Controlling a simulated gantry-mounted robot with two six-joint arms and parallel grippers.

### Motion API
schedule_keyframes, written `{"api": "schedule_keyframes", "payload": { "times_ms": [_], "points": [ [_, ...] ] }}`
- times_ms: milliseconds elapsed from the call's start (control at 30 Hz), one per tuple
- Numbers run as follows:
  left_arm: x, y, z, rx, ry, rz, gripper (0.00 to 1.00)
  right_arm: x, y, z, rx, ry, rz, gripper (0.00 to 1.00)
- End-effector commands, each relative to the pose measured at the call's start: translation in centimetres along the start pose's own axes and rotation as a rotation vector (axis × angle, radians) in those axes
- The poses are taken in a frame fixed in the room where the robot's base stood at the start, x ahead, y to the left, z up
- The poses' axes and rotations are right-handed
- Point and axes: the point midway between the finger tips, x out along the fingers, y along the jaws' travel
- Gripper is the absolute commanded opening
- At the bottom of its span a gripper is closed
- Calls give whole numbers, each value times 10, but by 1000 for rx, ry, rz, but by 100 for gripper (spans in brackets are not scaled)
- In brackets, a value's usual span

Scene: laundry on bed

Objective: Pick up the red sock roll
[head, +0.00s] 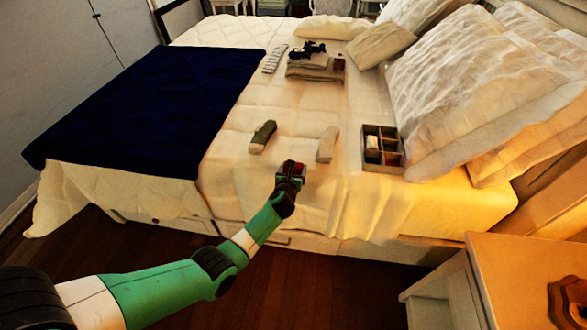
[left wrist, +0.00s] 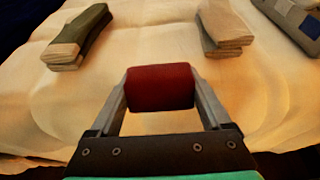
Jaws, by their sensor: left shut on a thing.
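The red sock roll (left wrist: 160,88) sits between the two fingers of my left gripper (left wrist: 162,92) in the left wrist view. The gripper is shut on it, one finger touching each end. In the head view my left gripper (head: 291,170) is over the near edge of the bed, and only a little dark red of the roll shows there. I cannot tell how far the roll is above the sheet. My right gripper is not in view.
A green-and-beige folded sock pair (head: 263,137) and a beige one (head: 327,145) lie beyond the gripper. A divided box (head: 368,155) holding rolls stands right. Folded clothes (head: 315,67), a dark blue blanket (head: 150,105) and pillows (head: 470,85) are also on the bed.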

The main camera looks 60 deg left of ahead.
Motion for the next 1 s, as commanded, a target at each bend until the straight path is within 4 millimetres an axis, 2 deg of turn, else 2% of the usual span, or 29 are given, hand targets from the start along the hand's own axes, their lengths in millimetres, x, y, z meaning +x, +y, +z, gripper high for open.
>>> {"api": "schedule_keyframes", "payload": {
  "times_ms": [200, 233, 300, 533, 667, 767, 1000],
  "points": [
    [0, 0, -1, 0, 2, 1, 29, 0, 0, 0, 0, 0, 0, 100],
    [0, 0, -1, 0, 2, 1, 87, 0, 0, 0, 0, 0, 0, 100],
    [0, 0, -1, 0, 2, 1, 99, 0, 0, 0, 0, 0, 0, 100],
    [0, 0, 0, 0, 1, 0, 100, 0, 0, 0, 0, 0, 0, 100],
    [-9, 0, 2, 1, 2, 0, 100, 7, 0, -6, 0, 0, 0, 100],
    [-26, 0, 5, 2, 2, -2, 100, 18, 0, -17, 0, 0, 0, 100],
    [-79, -1, 5, 2, 3, -2, 100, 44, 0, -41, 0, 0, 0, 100]
  ]
}}
